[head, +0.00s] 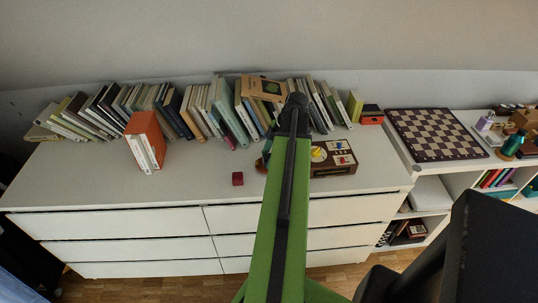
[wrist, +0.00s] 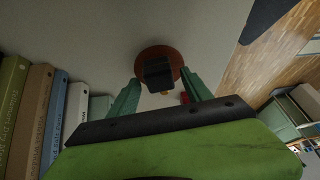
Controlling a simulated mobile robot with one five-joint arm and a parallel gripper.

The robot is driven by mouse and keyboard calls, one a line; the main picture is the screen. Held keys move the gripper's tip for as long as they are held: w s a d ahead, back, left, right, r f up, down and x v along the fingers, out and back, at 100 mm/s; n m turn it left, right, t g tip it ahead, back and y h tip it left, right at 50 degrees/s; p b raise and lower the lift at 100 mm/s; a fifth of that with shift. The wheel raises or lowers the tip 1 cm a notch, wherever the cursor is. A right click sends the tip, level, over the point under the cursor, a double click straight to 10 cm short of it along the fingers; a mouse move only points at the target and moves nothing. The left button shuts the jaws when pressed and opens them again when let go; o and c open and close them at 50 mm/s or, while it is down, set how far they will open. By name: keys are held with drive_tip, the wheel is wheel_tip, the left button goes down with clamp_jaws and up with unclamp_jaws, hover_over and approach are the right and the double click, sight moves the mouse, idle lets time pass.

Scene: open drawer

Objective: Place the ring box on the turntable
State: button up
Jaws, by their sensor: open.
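In the wrist view a dark box-shaped block (wrist: 158,72), which looks like the ring box, appears on a round reddish-brown disc (wrist: 147,50), which looks like the turntable. The disc's rim shows around the block. My gripper (wrist: 163,88) is open. Its two teal fingers stand apart, one to each side below the block in the picture, and no contact is visible. In the head view my green arm hides most of this spot.
A brown box with coloured parts (head: 333,168) stands right of my arm. Rows of books (head: 210,108) and an orange-covered book pair (head: 146,138) stand behind. A chessboard (head: 437,133) lies at the right.

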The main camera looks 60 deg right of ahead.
drive_tip(key=p+v, duration=1)
drive_tip(key=v, duration=0.1)
drive_tip(key=shift+r, duration=0.3)
drive_tip(key=w+a+f+m+g, duration=0.1)
drive_tip(key=w+a+m+g, duration=0.25)
drive_tip(key=w+a, duration=1.8)
drive_tip(key=w+a+m+h, duration=0.1)
drive_tip(key=a+m, duration=0.1)
drive_tip(key=a, duration=1.3)
drive_tip(key=w+a+m+h, duration=0.2)
drive_tip(key=a+m, duration=0.1)
drive_tip(key=a, duration=1.3)
drive_tip(key=shift+w+f, duration=0.35)
drive_tip(key=shift+f, duration=0.1)
